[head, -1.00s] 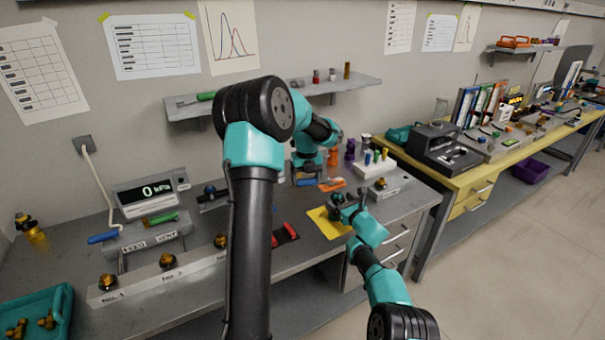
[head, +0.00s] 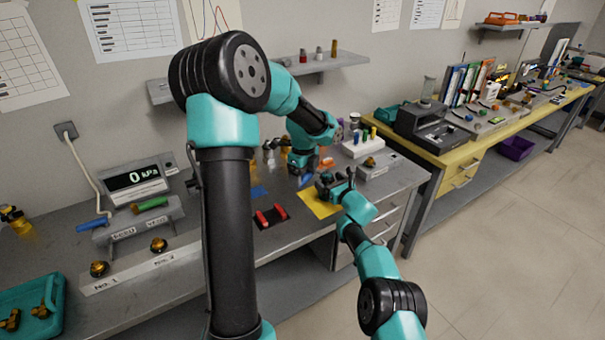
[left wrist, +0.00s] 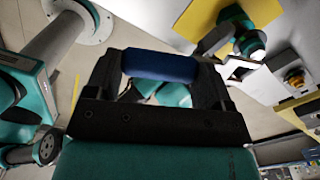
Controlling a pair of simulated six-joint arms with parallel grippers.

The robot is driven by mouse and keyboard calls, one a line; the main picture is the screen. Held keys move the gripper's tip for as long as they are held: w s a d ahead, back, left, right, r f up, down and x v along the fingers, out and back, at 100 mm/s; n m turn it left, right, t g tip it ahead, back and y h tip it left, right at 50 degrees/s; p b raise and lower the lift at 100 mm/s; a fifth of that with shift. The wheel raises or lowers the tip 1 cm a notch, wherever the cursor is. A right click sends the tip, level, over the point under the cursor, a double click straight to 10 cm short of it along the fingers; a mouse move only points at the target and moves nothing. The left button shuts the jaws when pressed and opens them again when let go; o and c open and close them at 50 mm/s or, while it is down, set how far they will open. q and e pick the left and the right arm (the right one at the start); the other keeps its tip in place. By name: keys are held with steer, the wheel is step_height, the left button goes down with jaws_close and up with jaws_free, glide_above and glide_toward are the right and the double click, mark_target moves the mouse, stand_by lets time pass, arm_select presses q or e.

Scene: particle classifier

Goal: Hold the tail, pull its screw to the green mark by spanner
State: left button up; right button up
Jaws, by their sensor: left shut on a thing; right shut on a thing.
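My left gripper (left wrist: 160,75) is shut on a blue handle (left wrist: 160,66), which looks like the spanner's. In the head view, this handle (head: 307,181) is low beside the left edge of the yellow mat (head: 313,207). My right gripper (head: 335,186) is over the mat and shut on a small dark part, probably the tail, mostly hidden by the fingers. The left wrist view shows the right gripper (left wrist: 240,35) near the yellow mat (left wrist: 195,18). The spanner's head, the tail's screw and the green mark cannot be made out.
A red-and-black holder (head: 271,217) lies left of the mat. A white block with coloured pegs (head: 363,147) and a grey box with a brass fitting (head: 372,163) stand behind it. A numbered strip (head: 130,270) with brass fittings and a teal tray (head: 30,303) are at left.

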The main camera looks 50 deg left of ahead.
arm_select(q)
steer(key=shift+f, duration=0.15)
steer(key=shift+w+a+f, duration=0.1)
steer(key=shift+w+f, duration=0.2)
steer(key=shift+f, duration=0.45)
steer(key=shift+w+a+f, duration=0.1)
steer(key=shift+w+f, duration=0.15)
steer(key=shift+f, duration=0.55)
steer(key=shift+w+a+f, duration=0.1)
steer(key=shift+w+f, duration=0.2)
steer(key=shift+f, duration=0.45)
steer(key=shift+w, duration=0.1)
steer(key=shift+w+a, duration=0.25)
steer(key=shift+w, duration=0.45)
steer(key=shift+w+a, duration=0.2)
steer(key=shift+w, duration=0.5)
steer(key=o, duration=1)
steer(key=shift+c, duration=0.2)
steer(key=c, duration=1)
steer(key=shift+o, duration=0.2)
steer(key=shift+a, duration=0.15)
